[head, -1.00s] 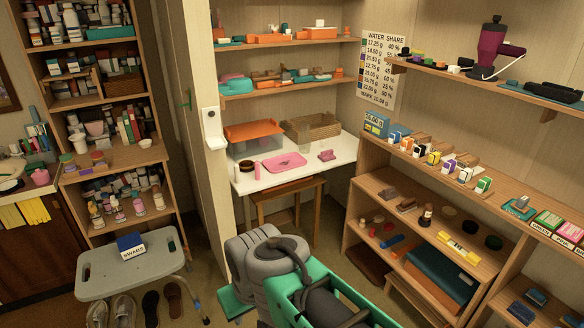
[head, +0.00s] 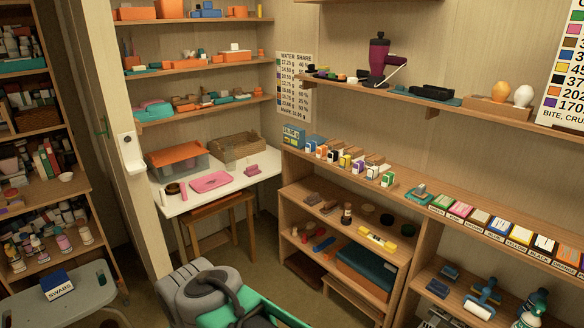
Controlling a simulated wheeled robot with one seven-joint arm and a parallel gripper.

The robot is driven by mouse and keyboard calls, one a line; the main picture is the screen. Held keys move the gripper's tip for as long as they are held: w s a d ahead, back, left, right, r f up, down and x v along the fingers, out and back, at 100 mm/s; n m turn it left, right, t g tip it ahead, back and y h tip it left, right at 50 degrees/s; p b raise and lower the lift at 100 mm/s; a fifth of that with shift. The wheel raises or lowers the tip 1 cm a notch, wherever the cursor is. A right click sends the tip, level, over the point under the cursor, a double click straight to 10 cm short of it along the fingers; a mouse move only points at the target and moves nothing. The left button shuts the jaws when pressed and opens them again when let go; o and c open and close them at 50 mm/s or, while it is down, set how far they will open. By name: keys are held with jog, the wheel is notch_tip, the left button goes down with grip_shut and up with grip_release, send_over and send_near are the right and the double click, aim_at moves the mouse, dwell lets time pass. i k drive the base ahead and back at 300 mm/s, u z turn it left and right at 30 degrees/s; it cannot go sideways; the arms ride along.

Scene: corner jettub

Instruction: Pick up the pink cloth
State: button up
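A small pink, folded-looking thing (head: 252,170), likely the pink cloth, lies near the right end of the white table (head: 236,186). A flat pink tray-like piece (head: 210,182) lies to its left on the same table. At this size I cannot be sure which of the two is cloth. Grey and green parts of my own arm fill the bottom middle of the head view, well in front of the table. My gripper's fingertips do not show.
On the table stand an orange-lidded bin (head: 178,160), a woven basket (head: 235,148) and a pink cylinder (head: 183,192). A wooden stool (head: 218,207) is under it. A crowded shelf unit (head: 345,225) stands right, and a grey stool (head: 75,300) with a swabs box at lower left.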

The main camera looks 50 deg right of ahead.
aim_at(252, 170)
jog(key=z, duration=0.85)
jog(key=i, duration=0.9)
jog(key=z, duration=0.75)
jog(key=i, duration=1.15)
jog(key=u, duration=0.3)
jog(key=i, duration=0.85)
jog(key=u, duration=1.4)
jog(key=i, duration=0.65)
jog(key=u, duration=0.65)
